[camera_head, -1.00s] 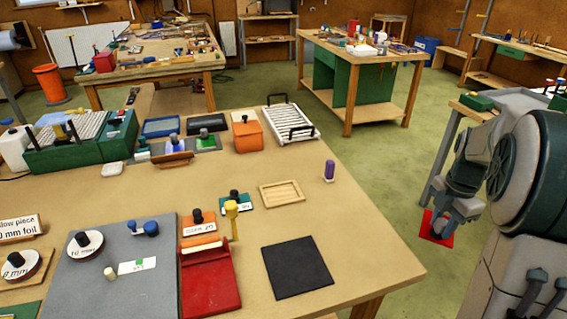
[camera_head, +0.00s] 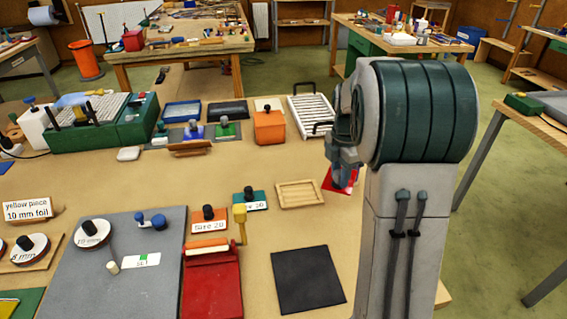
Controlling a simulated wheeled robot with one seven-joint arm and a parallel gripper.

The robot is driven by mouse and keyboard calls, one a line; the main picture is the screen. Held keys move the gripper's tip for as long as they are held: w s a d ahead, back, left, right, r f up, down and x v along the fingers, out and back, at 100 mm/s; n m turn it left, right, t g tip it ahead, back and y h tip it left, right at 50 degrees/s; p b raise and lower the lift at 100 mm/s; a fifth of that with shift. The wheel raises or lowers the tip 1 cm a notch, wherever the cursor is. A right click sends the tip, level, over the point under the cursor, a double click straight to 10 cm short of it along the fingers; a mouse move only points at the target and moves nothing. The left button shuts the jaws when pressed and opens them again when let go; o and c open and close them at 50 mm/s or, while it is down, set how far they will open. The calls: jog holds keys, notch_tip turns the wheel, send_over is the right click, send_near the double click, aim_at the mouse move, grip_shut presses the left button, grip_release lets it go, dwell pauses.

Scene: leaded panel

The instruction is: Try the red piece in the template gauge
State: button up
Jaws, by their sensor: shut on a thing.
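The red piece (camera_head: 337,184) is a flat red plate with a grip on top, in the head view right of the table's middle. My gripper (camera_head: 345,177) is shut on it, apparently by the grip, with the fingers largely hidden by my arm. A shallow, pale wooden frame (camera_head: 300,194) with a raised rim lies just left of the piece. It may be the template gauge, but I cannot read any label on it. The piece appears apart from the frame; its height over the table is unclear.
A black square mat (camera_head: 307,280) lies in front of the frame. A red block (camera_head: 212,283) with a yellow-handled tool (camera_head: 240,219) stands left of it. A white rack (camera_head: 310,116) and an orange box (camera_head: 269,126) stand behind. My arm hides the table's right side.

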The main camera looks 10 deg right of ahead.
jog(key=w+a+f+m+b, duration=0.1)
jog(key=w+a+f+m, duration=0.1)
jog(key=w+a+m, duration=0.7)
jog(key=a+m, duration=0.2)
jog(key=shift+f+m+b, duration=0.3)
jog(key=shift+f+b, duration=0.05)
jog(key=shift+b, duration=0.05)
jog(key=shift+r, duration=0.1)
jog(key=shift+w+f+b, duration=0.1)
jog(key=shift+f+b, duration=1.55)
jog(key=shift+f, duration=1.35)
jog(key=shift+f, duration=0.95)
jog(key=o, duration=1)
